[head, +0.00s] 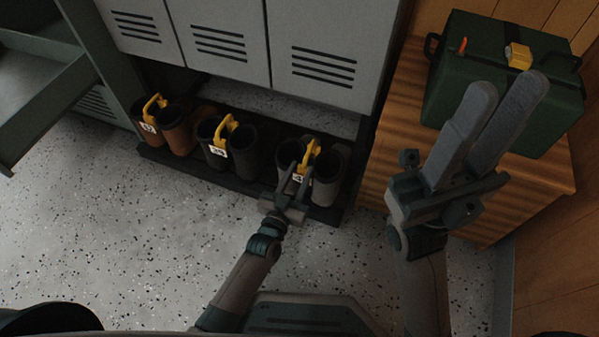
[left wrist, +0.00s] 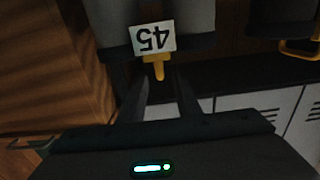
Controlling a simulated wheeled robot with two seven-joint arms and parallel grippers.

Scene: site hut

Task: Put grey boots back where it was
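The grey boots (head: 327,187) stand upright as a pair at the right end of a dark boot tray (head: 240,188), joined by a yellow clip (head: 312,150) with a white number tag. In the left wrist view the tag (left wrist: 153,38) reads 45, upside down, with the yellow clip (left wrist: 158,70) just below it. My left gripper (head: 294,176) is at the front of the boots, its fingers apart, with the clip's end near the gap between the fingertips. Contact cannot be told. My right gripper (head: 507,90) is raised, open and empty, in front of the green case.
Brown boots (head: 178,137) and black boots (head: 244,150) with yellow clips stand further left on the tray. Grey lockers (head: 315,50) rise behind. A wooden cabinet (head: 397,130) with a green case (head: 470,55) stands right. The speckled floor (head: 130,250) in front is clear.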

